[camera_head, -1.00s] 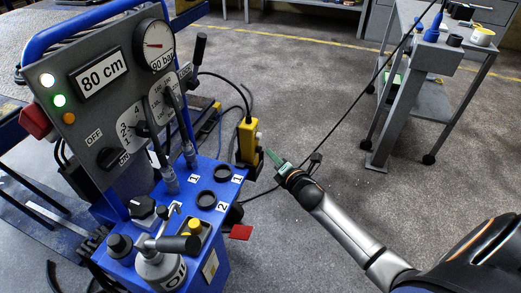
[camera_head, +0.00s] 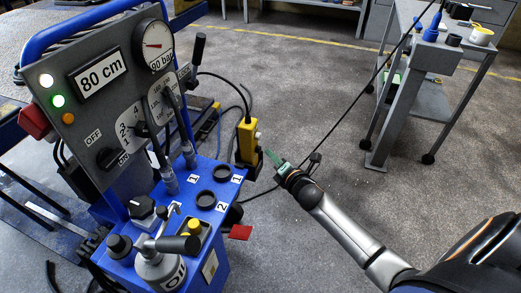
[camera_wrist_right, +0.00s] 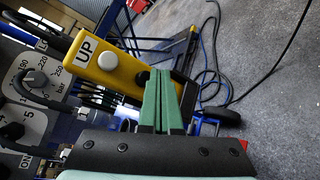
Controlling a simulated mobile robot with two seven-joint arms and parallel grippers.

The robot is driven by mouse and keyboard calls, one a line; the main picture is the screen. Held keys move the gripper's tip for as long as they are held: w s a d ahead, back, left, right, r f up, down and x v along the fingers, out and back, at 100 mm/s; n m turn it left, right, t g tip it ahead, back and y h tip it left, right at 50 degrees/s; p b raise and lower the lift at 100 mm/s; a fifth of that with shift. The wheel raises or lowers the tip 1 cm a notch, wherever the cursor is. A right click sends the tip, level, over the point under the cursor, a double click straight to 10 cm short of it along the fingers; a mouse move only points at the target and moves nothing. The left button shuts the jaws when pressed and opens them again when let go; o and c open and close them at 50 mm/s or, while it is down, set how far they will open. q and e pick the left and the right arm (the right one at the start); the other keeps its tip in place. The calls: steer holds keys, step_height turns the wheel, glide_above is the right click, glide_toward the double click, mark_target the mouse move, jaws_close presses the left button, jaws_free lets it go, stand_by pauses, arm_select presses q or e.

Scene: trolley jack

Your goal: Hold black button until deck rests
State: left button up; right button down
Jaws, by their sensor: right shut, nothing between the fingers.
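A yellow pendant (camera_head: 247,142) hangs at the right side of the blue jack console. In the right wrist view the pendant (camera_wrist_right: 125,75) shows an "UP" label, a white button (camera_wrist_right: 108,61) and a black button (camera_wrist_right: 143,78) further along. My right gripper (camera_head: 266,151) is shut and empty. Its green fingertips (camera_wrist_right: 161,76) are right beside the black button and partly cover the pendant's end. I cannot tell whether they touch the button. The display (camera_head: 98,74) reads 80 cm. I cannot clearly make out the deck. My left gripper is not in view.
A black cable runs from the pendant. A grey trolley (camera_head: 420,60) stands at the upper right. The floor between is open.

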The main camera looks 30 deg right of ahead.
steer(key=shift+w+a, duration=0.1)
steer(key=shift+w, duration=0.05)
stand_by(0.5)
steer(key=shift+w+a, duration=0.2)
steer(key=shift+w+a, duration=0.4)
steer(key=shift+w, duration=0.05)
stand_by(2.9)
steer(key=shift+s+d+p, duration=0.3)
steer(key=shift+s+d, duration=0.4)
steer(key=shift+s, duration=0.05)
steer(key=shift+s+d+p, duration=0.35)
steer(key=shift+s+d, duration=0.45)
steer(key=shift+s, duration=0.2)
steer(key=shift+s+d+p, duration=0.35)
steer(key=shift+s+d, duration=0.45)
steer(key=shift+s, duration=0.15)
